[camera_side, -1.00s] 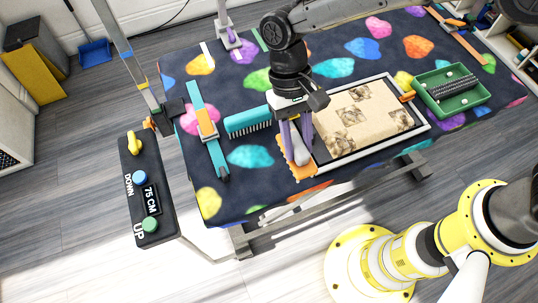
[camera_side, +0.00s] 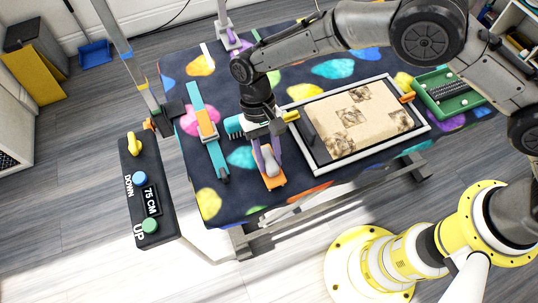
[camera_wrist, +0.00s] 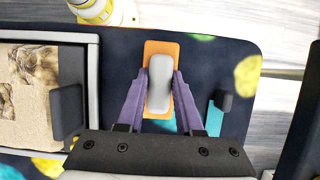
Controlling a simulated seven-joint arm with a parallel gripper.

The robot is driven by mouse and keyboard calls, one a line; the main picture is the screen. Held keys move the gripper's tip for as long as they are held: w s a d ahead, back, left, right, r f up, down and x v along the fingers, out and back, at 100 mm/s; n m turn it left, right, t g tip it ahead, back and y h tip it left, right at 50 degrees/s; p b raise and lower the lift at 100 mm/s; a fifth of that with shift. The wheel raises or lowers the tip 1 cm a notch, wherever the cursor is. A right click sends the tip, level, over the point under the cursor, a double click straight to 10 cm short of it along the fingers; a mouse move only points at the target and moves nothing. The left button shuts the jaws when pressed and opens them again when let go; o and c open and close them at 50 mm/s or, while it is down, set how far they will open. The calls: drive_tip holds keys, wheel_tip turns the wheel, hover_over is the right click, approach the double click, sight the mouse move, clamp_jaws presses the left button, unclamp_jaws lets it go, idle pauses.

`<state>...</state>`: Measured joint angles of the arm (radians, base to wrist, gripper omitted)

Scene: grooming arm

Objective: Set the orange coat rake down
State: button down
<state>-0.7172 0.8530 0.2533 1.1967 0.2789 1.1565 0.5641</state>
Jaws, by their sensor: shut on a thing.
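The orange coat rake (camera_side: 273,182) has an orange plate and a grey handle (camera_wrist: 158,82). My gripper (camera_side: 267,160) has purple fingers, one on each side of the grey handle, and is shut on it. In the wrist view the rake's orange plate (camera_wrist: 160,48) lies below the handle, over the dark patterned table cover. The rake is near the front edge of the table, left of the framed panel. I cannot tell whether its plate touches the cover.
The framed beige panel (camera_side: 375,123) with fur patches lies to the right. A teal brush (camera_side: 234,127) is partly hidden behind my gripper. A teal strip with an orange band (camera_side: 206,124) lies to the left. A green tray (camera_side: 470,101) stands far right.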

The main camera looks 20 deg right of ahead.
drive_tip(key=shift+f, duration=0.15)
drive_tip(key=c, duration=0.6)
unclamp_jaws()
drive_tip(key=shift+o, duration=0.2)
drive_tip(key=v, duration=1.2)
drive_tip(key=shift+r, duration=0.25)
